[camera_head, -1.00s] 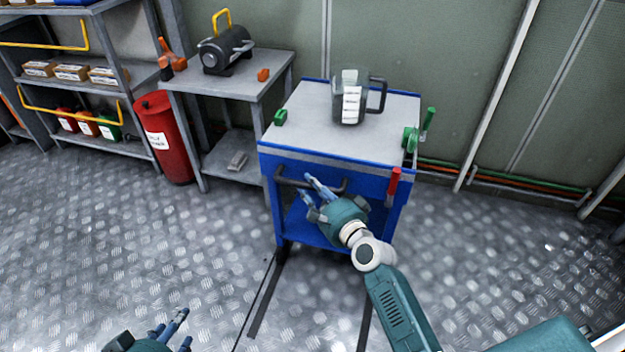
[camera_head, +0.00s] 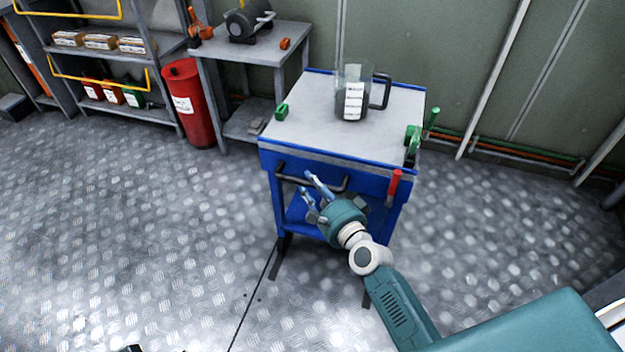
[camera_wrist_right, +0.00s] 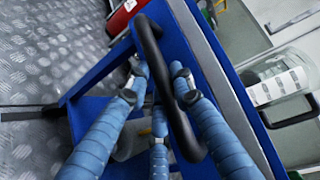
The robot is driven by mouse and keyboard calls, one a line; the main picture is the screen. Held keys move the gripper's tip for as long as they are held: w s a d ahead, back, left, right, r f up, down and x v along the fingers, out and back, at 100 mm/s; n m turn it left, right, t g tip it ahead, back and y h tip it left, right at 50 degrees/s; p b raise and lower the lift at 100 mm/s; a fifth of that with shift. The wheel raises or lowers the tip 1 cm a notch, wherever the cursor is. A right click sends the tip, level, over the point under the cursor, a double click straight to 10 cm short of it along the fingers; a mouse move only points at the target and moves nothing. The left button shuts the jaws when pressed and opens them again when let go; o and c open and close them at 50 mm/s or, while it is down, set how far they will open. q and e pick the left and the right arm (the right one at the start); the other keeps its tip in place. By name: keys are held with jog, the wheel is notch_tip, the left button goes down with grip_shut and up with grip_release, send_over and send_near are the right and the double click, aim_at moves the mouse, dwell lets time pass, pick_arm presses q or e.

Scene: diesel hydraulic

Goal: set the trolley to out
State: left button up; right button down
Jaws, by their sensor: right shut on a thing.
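The trolley (camera_head: 335,140) is a blue cart with a grey top, standing in the middle of the head view. Its black bar handle (camera_head: 291,179) runs across the front. My right gripper (camera_head: 310,183) is at this handle. In the right wrist view, its blue fingers lie on both sides of the black handle (camera_wrist_right: 163,78) and are shut on it. The fingertips are partly hidden behind the bar in the head view. Only a dark sliver of my left gripper (camera_head: 131,348) shows at the bottom edge.
A red lever (camera_head: 394,187) and a green lever (camera_head: 431,122) are at the right side. A red cylinder (camera_head: 188,105) stands by a grey table (camera_head: 270,45). The floor left is clear.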

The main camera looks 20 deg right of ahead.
jog(key=shift+s+a+f, duration=0.1)
jog(key=shift+s+a, duration=0.1)
jog(key=shift+s, duration=0.15)
jog(key=c, duration=1.5)
grip_release()
jog(key=shift+o, duration=0.2)
jog(key=v, duration=1.2)
